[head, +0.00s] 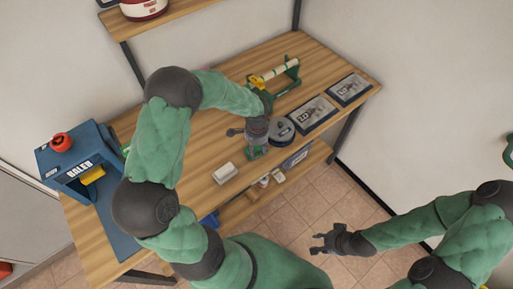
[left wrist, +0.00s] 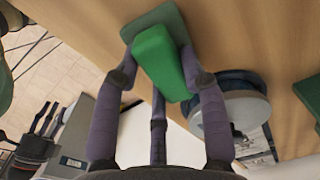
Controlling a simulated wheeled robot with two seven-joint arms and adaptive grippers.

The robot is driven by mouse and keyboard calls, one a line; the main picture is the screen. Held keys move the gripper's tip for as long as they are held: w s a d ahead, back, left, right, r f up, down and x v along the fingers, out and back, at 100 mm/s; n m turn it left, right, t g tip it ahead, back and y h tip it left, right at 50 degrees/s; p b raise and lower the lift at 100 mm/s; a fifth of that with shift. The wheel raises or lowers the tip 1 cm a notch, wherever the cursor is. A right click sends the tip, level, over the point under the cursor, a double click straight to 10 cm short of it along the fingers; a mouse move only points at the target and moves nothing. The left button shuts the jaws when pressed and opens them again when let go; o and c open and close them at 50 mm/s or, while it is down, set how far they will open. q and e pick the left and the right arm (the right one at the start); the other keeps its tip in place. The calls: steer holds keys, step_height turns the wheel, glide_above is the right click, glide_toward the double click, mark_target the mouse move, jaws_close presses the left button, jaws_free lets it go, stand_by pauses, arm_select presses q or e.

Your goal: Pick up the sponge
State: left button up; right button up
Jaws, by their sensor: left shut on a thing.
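The sponge appears to be a green block in the left wrist view (left wrist: 160,62), between the fingers of my left gripper (left wrist: 160,85). A flat, darker green piece (left wrist: 188,22) sits behind it against the wooden top; whether they touch is unclear. In the head view my left gripper (head: 254,136) points down near the workbench's (head: 185,155) front edge, with a little green (head: 254,153) showing at its fingertips. It is shut on the green block. My right gripper (head: 322,242) is open and empty over the tiled floor, away from the bench.
A round grey container (head: 281,131) stands just right of my left gripper. A white block (head: 224,173) lies to its left. Two framed trays (head: 312,114) (head: 348,88) and a green roll holder (head: 278,76) are farther right. A blue machine (head: 80,160) stands at the left end.

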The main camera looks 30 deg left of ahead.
mark_target(257, 148)
arm_select(q)
steer(key=r, duration=0.3)
steer(key=shift+s+d+r+p, duration=0.25)
steer(key=shift+r+p, duration=0.1)
steer(key=s+d+r+p, duration=0.1)
steer(key=s+d+r, duration=0.7)
steer(key=s+d, duration=0.1)
steer(key=shift+s+r+p, duration=0.3)
steer(key=shift+s+r, duration=0.05)
steer(key=shift+r, duration=0.05)
steer(key=o, duration=0.6)
steer(key=c, duration=0.5)
steer(key=shift+o, duration=0.2)
steer(key=shift+w, duration=0.1)
